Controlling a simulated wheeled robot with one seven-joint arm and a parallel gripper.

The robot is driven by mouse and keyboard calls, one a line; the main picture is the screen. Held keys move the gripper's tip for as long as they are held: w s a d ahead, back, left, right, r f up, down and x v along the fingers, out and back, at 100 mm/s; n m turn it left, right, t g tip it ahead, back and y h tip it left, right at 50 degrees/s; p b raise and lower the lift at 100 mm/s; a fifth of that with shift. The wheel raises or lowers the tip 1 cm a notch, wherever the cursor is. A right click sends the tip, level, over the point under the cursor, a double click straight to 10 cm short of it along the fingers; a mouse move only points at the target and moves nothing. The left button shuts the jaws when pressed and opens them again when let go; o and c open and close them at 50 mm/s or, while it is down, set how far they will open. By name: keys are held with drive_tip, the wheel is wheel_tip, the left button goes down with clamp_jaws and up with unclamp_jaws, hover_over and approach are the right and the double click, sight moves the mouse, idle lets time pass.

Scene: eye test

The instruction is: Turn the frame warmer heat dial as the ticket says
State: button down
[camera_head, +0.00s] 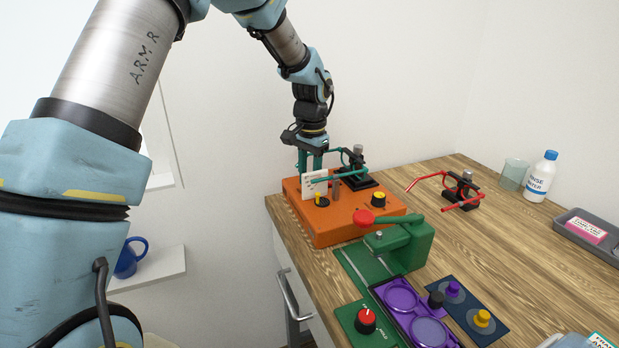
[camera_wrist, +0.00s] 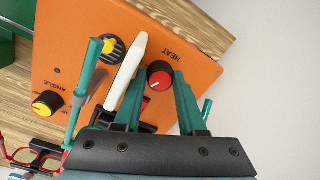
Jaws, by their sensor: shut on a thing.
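The orange frame warmer (camera_head: 340,222) stands at the table's back left corner; it also fills much of the wrist view (camera_wrist: 75,60). Its heat dial (camera_wrist: 160,76) has a red top and dark side and sits beside the printed word HEAT. My gripper (camera_wrist: 160,85) is shut on this dial, one teal finger on each side. In the head view my gripper (camera_head: 311,165) reaches down behind a white upright card (camera_head: 314,185), which hides the dial. The card shows nearly edge-on in the wrist view (camera_wrist: 127,72). Its marks are too small to read.
The warmer also bears a yellow-topped angle dial (camera_head: 379,199) and a small yellow knob (camera_head: 318,200). Teal glasses (camera_head: 340,178) are close right of my gripper. Red glasses (camera_head: 445,190), a green press (camera_head: 405,245) and a bottle (camera_head: 541,177) stand farther right. The wall is close behind.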

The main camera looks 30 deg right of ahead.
drive_tip(key=shift+c, duration=2.4)
unclamp_jaws()
drive_tip(key=shift+r, duration=0.1)
wheel_tip(320, 180, up, 11)
drive_tip(key=b, duration=0.2)
drive_tip(key=shift+s, duration=0.15)
drive_tip(key=shift+d+f, duration=0.1)
drive_tip(key=shift+f, duration=0.1)
drive_tip(key=w+a+f+n, duration=0.1)
drive_tip(key=a+f+n, duration=0.15)
drive_tip(key=a, duration=0.65)
drive_tip(key=w+a+f+n, duration=0.1)
drive_tip(key=a+n, duration=0.2)
drive_tip(key=a, duration=0.6)
drive_tip(key=s+a+f+n, duration=0.1)
drive_tip(key=s+a+n, duration=0.1)
drive_tip(key=a, duration=0.4)
drive_tip(key=s+a+f+n, duration=0.2)
drive_tip(key=s+a, duration=0.3)
drive_tip(key=a, duration=0.2)
drive_tip(key=s+a+f+n+t, duration=0.1)
drive_tip(key=s+a+f+n, duration=0.1)
drive_tip(key=a, duration=0.4)
drive_tip(key=shift+s+a+f+n, duration=0.25)
drive_tip(key=shift+s+a+n, duration=0.1)
drive_tip(key=shift+s, duration=0.5)
